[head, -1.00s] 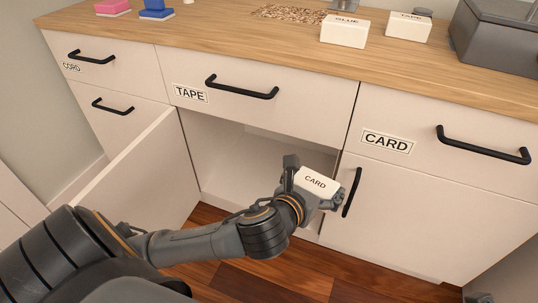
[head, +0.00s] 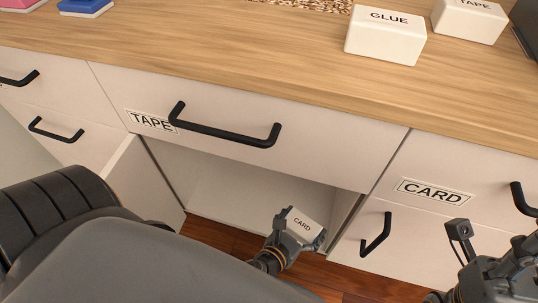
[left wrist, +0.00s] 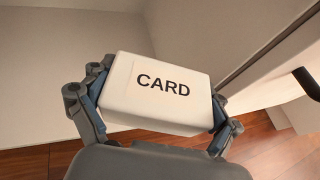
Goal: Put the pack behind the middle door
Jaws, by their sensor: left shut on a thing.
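The pack (head: 302,224) is a white box marked CARD. My left gripper (head: 296,238) is shut on it, with a finger at each end. The left wrist view shows the pack (left wrist: 160,90) held label up, slightly tilted. It is at the opening of the middle cabinet (head: 240,195), below the TAPE drawer; I cannot tell whether it is past the front edge. The middle door (head: 145,188) stands open, swung to the left, and my left arm hides part of it. My right gripper (head: 490,250) is at the lower right, partly cut off; its jaw state is unclear.
A closed door with a black handle (head: 375,234) lies right of the opening, under the CARD drawer (head: 435,190). The TAPE drawer (head: 250,110) is shut above. GLUE (head: 385,35) and TAPE (head: 470,20) boxes stand on the wooden top. The visible cabinet inside looks empty.

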